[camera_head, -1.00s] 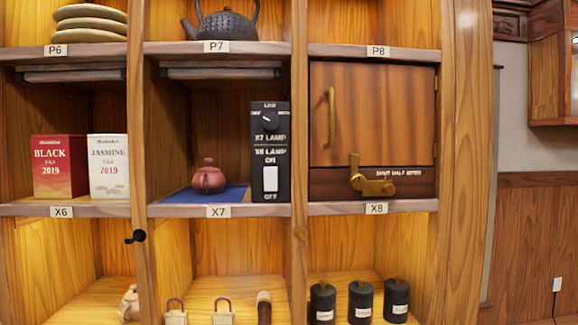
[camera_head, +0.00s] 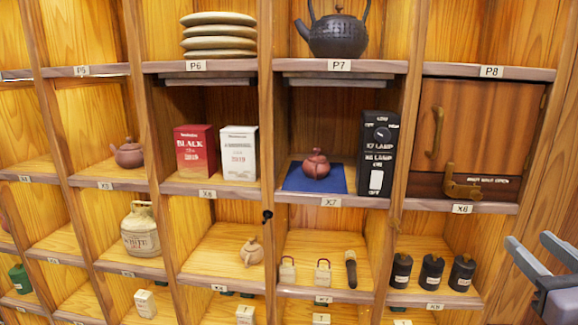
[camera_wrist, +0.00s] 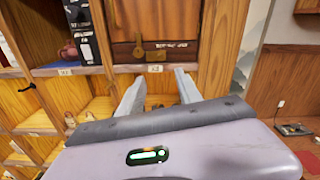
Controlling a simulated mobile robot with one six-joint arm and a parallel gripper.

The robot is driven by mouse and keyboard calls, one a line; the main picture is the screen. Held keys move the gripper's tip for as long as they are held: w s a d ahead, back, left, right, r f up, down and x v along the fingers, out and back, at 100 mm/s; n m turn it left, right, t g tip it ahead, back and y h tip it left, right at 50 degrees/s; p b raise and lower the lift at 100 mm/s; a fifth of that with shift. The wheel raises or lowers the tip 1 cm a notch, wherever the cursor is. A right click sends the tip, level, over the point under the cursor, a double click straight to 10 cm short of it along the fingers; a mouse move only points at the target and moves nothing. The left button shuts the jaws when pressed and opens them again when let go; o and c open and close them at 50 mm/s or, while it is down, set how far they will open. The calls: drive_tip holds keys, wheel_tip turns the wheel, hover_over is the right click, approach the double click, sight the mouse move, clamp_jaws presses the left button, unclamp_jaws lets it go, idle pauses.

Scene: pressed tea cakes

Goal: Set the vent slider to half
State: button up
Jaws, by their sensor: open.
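The cabinet door (camera_head: 480,125) in compartment X8 is closed, with a brass handle (camera_head: 437,132). On the dark strip below it is a brass fitting (camera_head: 462,188) at the left, beside small lettering (camera_head: 488,181) that seems to read SHUT HALF OPEN. I cannot tell the slider's exact setting. The fitting also shows in the wrist view (camera_wrist: 138,50), beyond my fingers. My gripper (camera_head: 528,243) is open and empty at the lower right of the head view, apart from the cabinet. Its two fingers (camera_wrist: 158,78) point toward the shelf edge below the door.
Left of the door stands a black lamp control box (camera_head: 378,155), with a red-brown teapot (camera_head: 316,165) on a blue mat. Several black canisters (camera_head: 432,272) stand in the compartment below. Shelf edges and upright dividers separate the compartments. A wall (camera_wrist: 285,70) lies to the right.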

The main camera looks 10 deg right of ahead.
sight(478, 197)
drive_tip(key=p+x, duration=0.3)
drive_tip(key=x, duration=1.4)
drive_tip(key=shift+w+d+f, duration=0.15)
drive_tip(key=shift+w, duration=0.05)
clamp_jaws()
idle(0.4)
